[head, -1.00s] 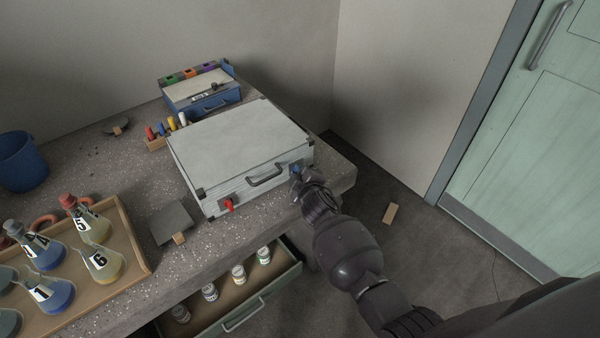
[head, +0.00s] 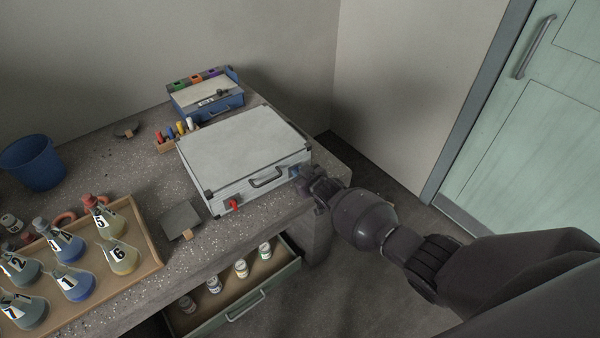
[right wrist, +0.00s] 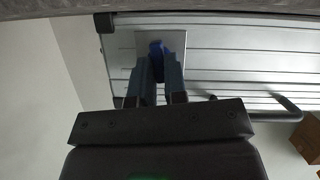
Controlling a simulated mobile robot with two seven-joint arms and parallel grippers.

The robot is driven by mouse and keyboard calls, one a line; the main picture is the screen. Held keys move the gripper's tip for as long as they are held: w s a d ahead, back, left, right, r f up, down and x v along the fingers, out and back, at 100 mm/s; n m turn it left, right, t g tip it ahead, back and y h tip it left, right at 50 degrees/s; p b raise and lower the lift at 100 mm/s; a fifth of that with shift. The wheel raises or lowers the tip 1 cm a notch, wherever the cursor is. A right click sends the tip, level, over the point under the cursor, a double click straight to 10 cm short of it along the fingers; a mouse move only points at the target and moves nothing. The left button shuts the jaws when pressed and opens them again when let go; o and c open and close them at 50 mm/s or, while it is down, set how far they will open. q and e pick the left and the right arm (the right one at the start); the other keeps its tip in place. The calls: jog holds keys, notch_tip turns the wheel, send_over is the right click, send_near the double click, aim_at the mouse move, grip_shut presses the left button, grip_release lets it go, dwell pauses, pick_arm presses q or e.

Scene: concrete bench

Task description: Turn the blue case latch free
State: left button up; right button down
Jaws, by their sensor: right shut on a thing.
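The silver case (head: 240,150) lies closed on the bench, with its handle (head: 267,178) on the front face. A red latch (head: 234,204) sits at the left of that face. The blue latch (head: 294,171) is at the right end, mostly hidden by my right gripper (head: 301,176) in the head view. In the right wrist view, the blue latch (right wrist: 157,48) stands on a pale plate (right wrist: 146,42), between the two fingers of my right gripper (right wrist: 160,68), which is shut on it. My left gripper is not in view.
A tray (head: 150,235) of numbered flasks is at the left, with a dark flat piece (head: 181,219) beside it. An open drawer (head: 250,300) with several jars juts out below the case. A blue toolbox (head: 222,101) stands behind. A blue bucket (head: 35,165) is far left.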

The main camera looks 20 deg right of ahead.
jog(key=shift+d+m+y, duration=0.1)
jog(key=shift+m+y, duration=0.4)
jog(key=shift+m, duration=0.1)
jog(key=c, duration=1.2)
grip_release()
jog(key=shift+o, duration=0.2)
jog(key=shift+r, duration=0.1)
